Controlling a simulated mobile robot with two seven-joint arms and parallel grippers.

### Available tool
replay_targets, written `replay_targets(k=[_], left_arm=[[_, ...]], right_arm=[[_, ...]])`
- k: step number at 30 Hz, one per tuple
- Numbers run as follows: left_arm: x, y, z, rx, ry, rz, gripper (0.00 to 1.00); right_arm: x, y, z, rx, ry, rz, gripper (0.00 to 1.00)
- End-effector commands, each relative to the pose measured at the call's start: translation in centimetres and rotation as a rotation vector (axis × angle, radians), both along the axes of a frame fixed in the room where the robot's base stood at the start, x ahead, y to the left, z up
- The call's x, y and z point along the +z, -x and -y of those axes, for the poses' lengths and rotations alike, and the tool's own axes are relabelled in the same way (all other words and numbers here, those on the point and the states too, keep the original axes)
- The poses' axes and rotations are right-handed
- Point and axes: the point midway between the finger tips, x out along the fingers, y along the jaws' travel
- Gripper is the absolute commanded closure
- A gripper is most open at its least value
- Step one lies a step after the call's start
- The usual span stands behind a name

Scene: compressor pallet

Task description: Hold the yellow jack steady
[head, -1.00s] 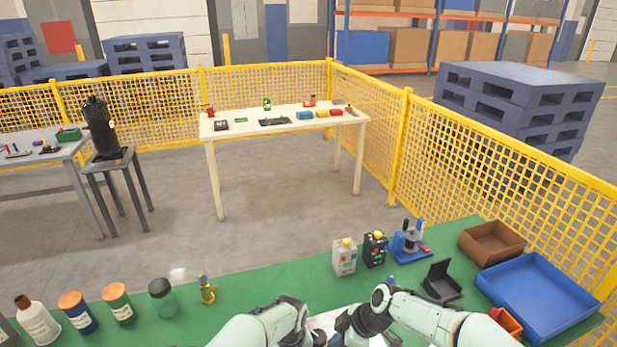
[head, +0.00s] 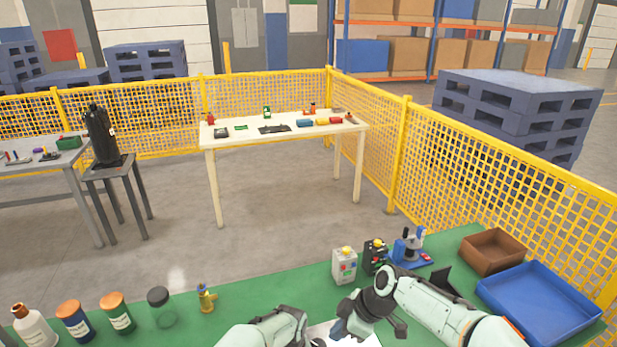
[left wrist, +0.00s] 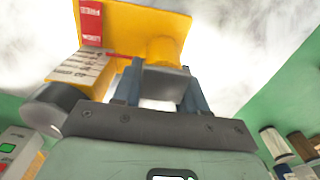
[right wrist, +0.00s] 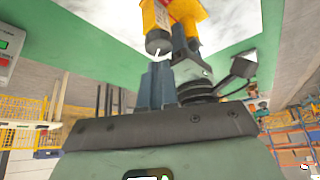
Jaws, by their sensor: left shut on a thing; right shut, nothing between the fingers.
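The yellow jack (left wrist: 135,28) fills the top middle of the left wrist view, with a red label and a pale printed label. My left gripper (left wrist: 163,92) is shut on a yellow part of it. The jack also shows at the top of the right wrist view (right wrist: 185,12), with a dark round end pointing down. My right gripper (right wrist: 155,85) is shut and empty, its fingertips just short of that end; I cannot tell if they touch. In the head view my right gripper (head: 345,328) is low in the middle, and the jack is hidden.
A white sheet (head: 372,341) lies on the green bench (head: 255,300). A grey box with buttons (head: 344,266), a black box (head: 375,256), a blue press (head: 410,247), a brown bin (head: 492,250) and a blue tray (head: 540,300) stand right. Bottles and jars (head: 117,313) stand left.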

Motion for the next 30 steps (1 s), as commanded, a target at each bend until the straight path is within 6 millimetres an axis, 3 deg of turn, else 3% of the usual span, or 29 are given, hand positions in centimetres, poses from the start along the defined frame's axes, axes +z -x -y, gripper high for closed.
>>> replay_targets(k=[7, 21, 30], left_arm=[[-0.5, 0.4, 0.2, -0.003, -0.001, -0.012, 1.0], [-0.5, 0.4, 0.2, -0.003, -0.002, -0.013, 1.0], [-0.5, 0.4, 0.2, -0.003, -0.002, -0.013, 1.0]], right_arm=[[-0.1, -1.7, 0.1, -0.001, -0.001, -0.004, 1.0], [-5.5, -1.7, 0.1, -0.001, 0.0, -0.005, 1.0], [-6.6, -1.7, 0.1, -0.001, 0.0, -0.002, 1.0]])
